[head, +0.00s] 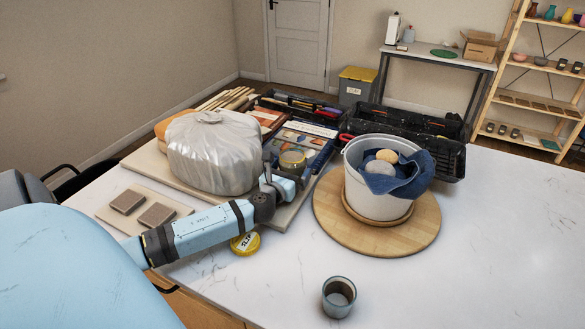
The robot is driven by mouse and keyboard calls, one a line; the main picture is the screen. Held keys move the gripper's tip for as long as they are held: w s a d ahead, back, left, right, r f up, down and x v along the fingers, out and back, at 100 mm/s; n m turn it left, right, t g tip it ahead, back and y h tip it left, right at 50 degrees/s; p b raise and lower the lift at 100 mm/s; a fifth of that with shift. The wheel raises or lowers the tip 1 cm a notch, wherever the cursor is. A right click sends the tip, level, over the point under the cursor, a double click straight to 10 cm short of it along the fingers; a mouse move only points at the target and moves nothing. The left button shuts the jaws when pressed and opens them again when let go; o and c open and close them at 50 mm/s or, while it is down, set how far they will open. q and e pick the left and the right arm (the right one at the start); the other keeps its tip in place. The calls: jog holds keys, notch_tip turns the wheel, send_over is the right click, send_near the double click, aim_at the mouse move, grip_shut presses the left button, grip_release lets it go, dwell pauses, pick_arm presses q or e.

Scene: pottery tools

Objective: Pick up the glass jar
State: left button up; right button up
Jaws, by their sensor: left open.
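A small round jar (293,158) with a clear, amber-tinted look stands at the right end of the board, beside the plastic-wrapped bundle. My left gripper (281,166) is right at this jar and partly covers its lower part. Its jaws are open. I cannot tell whether the fingers touch the jar or sit around it. A grey-blue, glass-like cup (339,297) stands open and upright at the front of the table, well away from the gripper. My right gripper is not in view.
A plastic-wrapped bundle (213,150) stands left of my gripper. A white bucket (376,196) with a blue cloth stands on a round wooden board (327,216) to the right. A yellow-lidded container (245,243) sits below my forearm. Black tool trays (440,155) lie behind. The front right table is clear.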

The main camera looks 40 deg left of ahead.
pick_arm(q)
jog(key=shift+w+a, duration=0.15)
jog(key=shift+w, duration=0.2)
jog(key=shift+c, duration=0.5)
jog(key=shift+r, duration=0.1)
jog(key=c, duration=1.3)
jog(key=shift+r, duration=0.15)
notch_tip(320, 180, up, 20)
jog(key=p, duration=0.2)
jog(key=shift+f, duration=0.2)
jog(key=shift+p, duration=0.3)
